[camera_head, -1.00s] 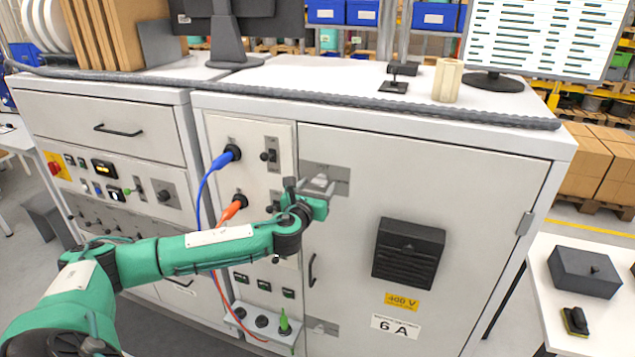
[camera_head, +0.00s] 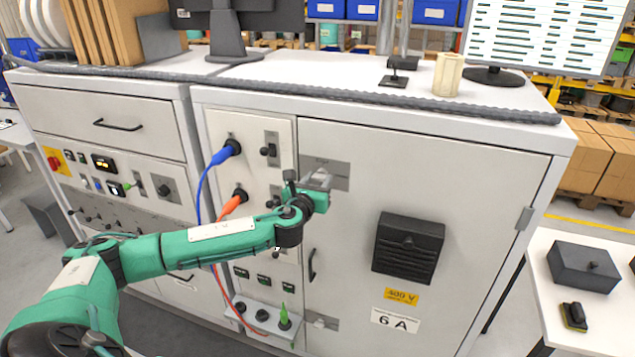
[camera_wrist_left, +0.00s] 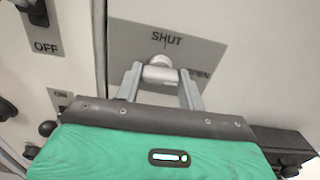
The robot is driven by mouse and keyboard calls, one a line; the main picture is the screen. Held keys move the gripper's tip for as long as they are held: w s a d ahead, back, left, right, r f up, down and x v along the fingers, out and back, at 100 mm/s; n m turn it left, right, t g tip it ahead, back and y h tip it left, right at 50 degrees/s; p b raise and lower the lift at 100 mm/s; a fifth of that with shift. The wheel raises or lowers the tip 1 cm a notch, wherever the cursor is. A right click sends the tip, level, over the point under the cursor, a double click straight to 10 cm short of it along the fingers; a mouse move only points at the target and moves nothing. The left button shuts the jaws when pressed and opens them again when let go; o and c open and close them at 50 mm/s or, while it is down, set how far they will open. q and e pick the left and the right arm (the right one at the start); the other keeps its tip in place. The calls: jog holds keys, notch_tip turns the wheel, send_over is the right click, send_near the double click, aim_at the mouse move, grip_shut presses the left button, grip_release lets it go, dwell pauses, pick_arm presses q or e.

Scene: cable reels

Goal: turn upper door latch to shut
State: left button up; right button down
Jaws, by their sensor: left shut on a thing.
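The upper door latch (camera_wrist_left: 160,73) shows in the left wrist view as a pale metal knob and lever on a grey plate (camera_wrist_left: 215,55). The plate is marked SHUT above the latch and a partly hidden word at its right. My left gripper (camera_wrist_left: 160,85) is shut on the latch, one finger on each side of it. In the head view my left gripper (camera_head: 318,181) is at the upper left corner of the cabinet door (camera_head: 370,160), in front of the latch plate (camera_head: 338,176). The latch itself is mostly hidden there. My right gripper is out of view.
A blue plug (camera_head: 224,153) and an orange plug (camera_head: 235,201) with hanging cables are left of the gripper. A door handle (camera_head: 312,265) and a lower latch (camera_head: 320,322) are below. A black vent box (camera_head: 408,247) is on the door.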

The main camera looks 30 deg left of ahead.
pick_arm(q)
jog(key=n+b, duration=0.2)
jog(key=n, duration=0.2)
jog(key=shift+f+n, duration=0.1)
jog(key=shift+n, duration=0.2)
jog(key=n+b, duration=0.2)
jog(key=n, duration=0.2)
jog(key=n+b, duration=0.1)
jog(key=n, duration=0.4)
jog(key=shift+n, duration=0.4)
jog(key=shift+n+b, duration=0.35)
jog(key=shift+n, duration=1.15)
jog(key=o, duration=1)
jog(key=shift+c, duration=0.2)
